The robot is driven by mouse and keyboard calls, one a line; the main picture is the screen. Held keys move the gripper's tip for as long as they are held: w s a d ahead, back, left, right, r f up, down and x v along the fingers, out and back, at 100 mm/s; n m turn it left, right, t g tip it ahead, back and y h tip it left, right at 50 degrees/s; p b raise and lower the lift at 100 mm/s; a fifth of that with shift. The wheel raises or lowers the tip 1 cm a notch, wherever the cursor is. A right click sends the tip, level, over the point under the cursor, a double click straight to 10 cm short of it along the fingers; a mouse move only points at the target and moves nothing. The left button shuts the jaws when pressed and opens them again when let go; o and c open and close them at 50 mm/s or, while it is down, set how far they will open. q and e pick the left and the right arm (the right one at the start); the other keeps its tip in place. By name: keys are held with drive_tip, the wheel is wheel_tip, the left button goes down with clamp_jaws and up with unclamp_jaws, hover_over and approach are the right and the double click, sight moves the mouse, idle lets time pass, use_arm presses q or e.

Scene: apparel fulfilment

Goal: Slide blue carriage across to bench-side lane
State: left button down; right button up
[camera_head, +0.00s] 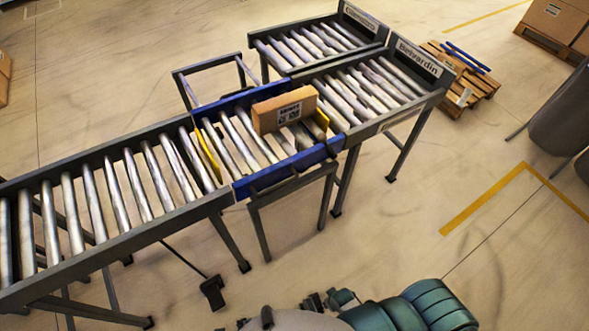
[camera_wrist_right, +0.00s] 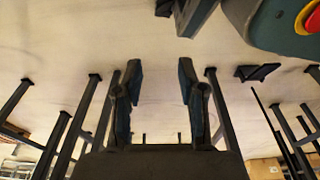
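The blue carriage (camera_head: 240,187) has blue side rails, rollers and yellow end strips. It sits on a dark frame between the long roller conveyor and the near lane (camera_head: 398,115) labelled Belvardin, and looks roughly in line with both. A brown labelled carton (camera_head: 270,117) stands on its rollers towards the right end. A second lane (camera_head: 290,68), its label hard to read, lies behind the Belvardin lane. My right gripper (camera_head: 325,300) is low at the bottom of the head view, apart from the carriage. In the wrist view its fingers (camera_wrist_right: 160,85) are spread and empty. My left gripper is out of view.
The long conveyor (camera_head: 110,245) fills the left. The frame's empty part (camera_head: 213,63) extends behind the carriage. A pedal-like dark object (camera_head: 213,292) is on the floor. A pallet (camera_head: 470,85) stands at the back right. Floor right of the frame is clear.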

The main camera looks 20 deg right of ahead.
drive_tip(key=shift+w+a+r, duration=0.1)
drive_tip(key=shift+w, duration=0.05)
drive_tip(key=m+t+y+p, duration=0.4)
drive_tip(key=m+t+y, duration=0.6)
drive_tip(key=m, duration=0.5)
approach(279, 186)
drive_tip(key=shift+t+h, duration=0.3)
drive_tip(key=shift+t, duration=0.4)
drive_tip(key=x, duration=0.3)
drive_tip(key=f+x, duration=0.1)
drive_tip(key=x, duration=0.2)
drive_tip(key=p+x, duration=0.1)
drive_tip(key=x, duration=0.3)
drive_tip(key=shift+s+a+f, duration=0.2)
drive_tip(key=shift+s+a, duration=0.15)
drive_tip(key=shift+a, duration=0.05)
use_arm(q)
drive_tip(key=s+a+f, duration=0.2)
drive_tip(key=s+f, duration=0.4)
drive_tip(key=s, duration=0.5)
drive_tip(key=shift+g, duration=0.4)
use_arm(e)
drive_tip(key=shift+w+a, duration=0.15)
drive_tip(key=shift+w, duration=0.1)
drive_tip(key=shift+f, duration=0.1)
clamp_jaws()
